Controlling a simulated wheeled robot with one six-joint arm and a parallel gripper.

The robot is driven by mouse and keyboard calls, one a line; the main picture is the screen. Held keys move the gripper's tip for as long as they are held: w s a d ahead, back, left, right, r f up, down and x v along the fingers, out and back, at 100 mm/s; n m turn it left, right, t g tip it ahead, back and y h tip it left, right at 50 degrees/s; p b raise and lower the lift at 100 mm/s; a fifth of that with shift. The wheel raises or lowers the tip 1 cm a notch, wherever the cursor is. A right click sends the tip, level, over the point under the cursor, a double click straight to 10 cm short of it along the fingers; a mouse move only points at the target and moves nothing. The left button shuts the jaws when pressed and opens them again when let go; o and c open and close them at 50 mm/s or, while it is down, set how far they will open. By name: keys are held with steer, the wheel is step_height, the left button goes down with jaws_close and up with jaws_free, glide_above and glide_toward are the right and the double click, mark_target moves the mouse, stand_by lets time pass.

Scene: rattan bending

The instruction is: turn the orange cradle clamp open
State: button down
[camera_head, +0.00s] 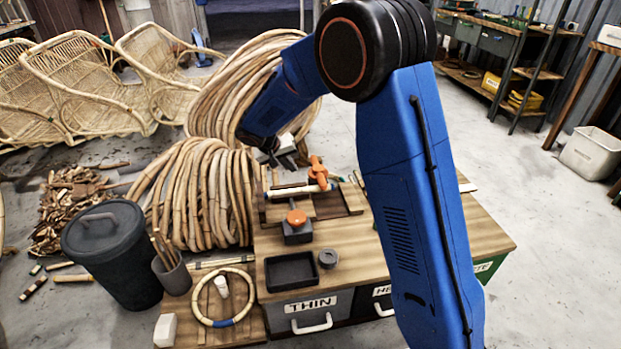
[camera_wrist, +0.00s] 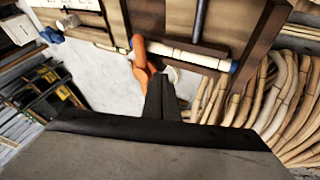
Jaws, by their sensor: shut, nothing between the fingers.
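The orange cradle clamp (camera_head: 318,172) stands on the wooden cradle (camera_head: 350,199) on the bench, over a pale rattan pole (camera_head: 290,191). In the wrist view the clamp (camera_wrist: 141,58) lies across the pole (camera_wrist: 185,54), its lever pointing toward my fingers. My gripper (camera_head: 290,154) is shut and empty, to the left of the clamp and a little behind it in the head view. In the wrist view its fingertips (camera_wrist: 161,82) are just right of the lever's lower end. Whether they touch it I cannot tell.
A black block with an orange knob (camera_head: 296,219), a black tray (camera_head: 291,272) and a dark ring (camera_head: 328,258) sit on the bench top. Rattan coils (camera_head: 205,185) stand behind and left. A lidded bin (camera_head: 112,255) and a rattan hoop (camera_head: 251,302) are at the front left.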

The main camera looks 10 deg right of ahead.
mark_target(318, 174)
steer(key=x, duration=1)
steer(key=shift+d+f, duration=0.25)
steer(key=shift+d, duration=1.1)
steer(key=shift+d+f, duration=0.15)
steer(key=shift+d, duration=0.55)
